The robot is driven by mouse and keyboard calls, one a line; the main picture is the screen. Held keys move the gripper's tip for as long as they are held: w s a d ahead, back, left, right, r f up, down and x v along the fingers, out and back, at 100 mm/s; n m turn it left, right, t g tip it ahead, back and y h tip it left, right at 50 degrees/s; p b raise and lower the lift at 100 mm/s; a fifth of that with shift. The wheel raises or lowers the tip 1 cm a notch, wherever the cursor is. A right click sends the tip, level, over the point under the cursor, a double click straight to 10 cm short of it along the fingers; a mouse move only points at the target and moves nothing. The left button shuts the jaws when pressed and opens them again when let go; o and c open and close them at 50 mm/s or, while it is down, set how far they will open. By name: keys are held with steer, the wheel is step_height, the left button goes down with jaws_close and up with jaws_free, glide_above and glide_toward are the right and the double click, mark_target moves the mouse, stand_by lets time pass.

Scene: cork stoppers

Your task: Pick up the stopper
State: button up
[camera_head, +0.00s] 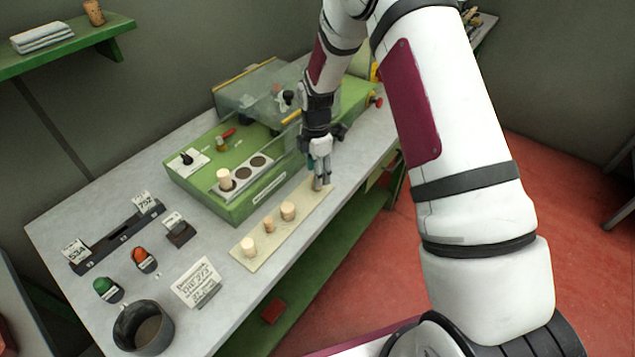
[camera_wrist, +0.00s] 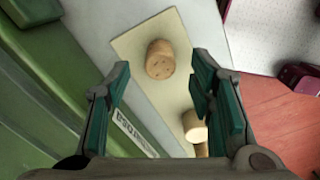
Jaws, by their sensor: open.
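My gripper (camera_head: 319,176) points down over the far end of a beige strip (camera_head: 261,238). It is open. A cork stopper (camera_head: 317,185) stands on the strip at its fingertips, partly hidden by them. In the wrist view this stopper (camera_wrist: 160,60) appears between the two teal-padded fingertips, with space on both sides. Three more stoppers stand along the strip: a middle one (camera_head: 288,211), a small one (camera_head: 268,224) and one at the near end (camera_head: 249,247). Another stopper (camera_head: 224,180) sits in the holed plate of the green machine.
The green machine (camera_head: 210,205) with a clear cover stands close to the left of my gripper.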

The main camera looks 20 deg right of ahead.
steer(key=shift+d+f+p, duration=0.1)
steer(key=shift+f+p, duration=0.3)
steer(key=shift+f, duration=1.5)
steer(key=c, duration=0.8)
steer(key=shift+c, duration=0.2)
